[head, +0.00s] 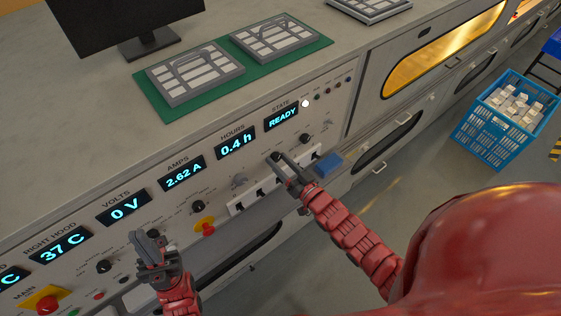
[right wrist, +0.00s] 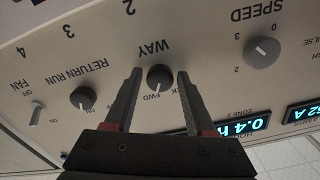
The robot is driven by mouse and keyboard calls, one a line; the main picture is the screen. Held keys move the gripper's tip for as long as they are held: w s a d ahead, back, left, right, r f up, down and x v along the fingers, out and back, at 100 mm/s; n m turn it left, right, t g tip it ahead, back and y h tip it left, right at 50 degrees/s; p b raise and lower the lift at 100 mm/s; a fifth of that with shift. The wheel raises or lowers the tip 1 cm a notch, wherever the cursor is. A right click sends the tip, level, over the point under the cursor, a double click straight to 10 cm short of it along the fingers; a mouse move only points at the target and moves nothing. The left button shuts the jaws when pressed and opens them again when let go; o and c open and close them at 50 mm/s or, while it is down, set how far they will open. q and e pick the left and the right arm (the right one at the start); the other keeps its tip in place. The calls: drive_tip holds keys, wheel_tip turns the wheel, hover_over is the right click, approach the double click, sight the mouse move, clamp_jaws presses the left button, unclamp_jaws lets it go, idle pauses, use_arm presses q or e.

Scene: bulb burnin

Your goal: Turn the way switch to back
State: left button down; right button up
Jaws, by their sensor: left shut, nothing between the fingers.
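The way switch (right wrist: 160,78) is a dark round knob on the pale panel, under the word WAY, upside down in the right wrist view. The FWD label is beside it, and the BACK label is partly hidden by a finger. I cannot tell surely where its pointer stands. My right gripper (right wrist: 158,80) is open, with one finger on each side of the knob; contact is not clear. In the head view the right gripper (head: 281,164) is at the panel's right part. My left gripper (head: 146,238) is shut and empty, in front of the panel's left part.
The return run knob (right wrist: 83,97), fan switch (right wrist: 36,113) and speed knob (right wrist: 261,52) are close by. A yellow-based red button (head: 207,227) sits between my grippers. Trays on a green mat (head: 178,106) lie on the bench top. A blue crate (head: 478,140) stands on the floor.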

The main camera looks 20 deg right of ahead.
clamp_jaws()
drive_tip(key=n+b, duration=0.3)
drive_tip(key=n, duration=0.1)
drive_tip(key=shift+f+n, duration=0.1)
drive_tip(key=shift+n, duration=0.2)
drive_tip(key=n+b, duration=0.2)
drive_tip(key=n, duration=0.2)
drive_tip(key=shift+d, duration=0.1)
drive_tip(key=shift+n+b, duration=0.9)
drive_tip(key=shift+n, duration=0.9)
drive_tip(key=shift+o, duration=1.8)
unclamp_jaws()
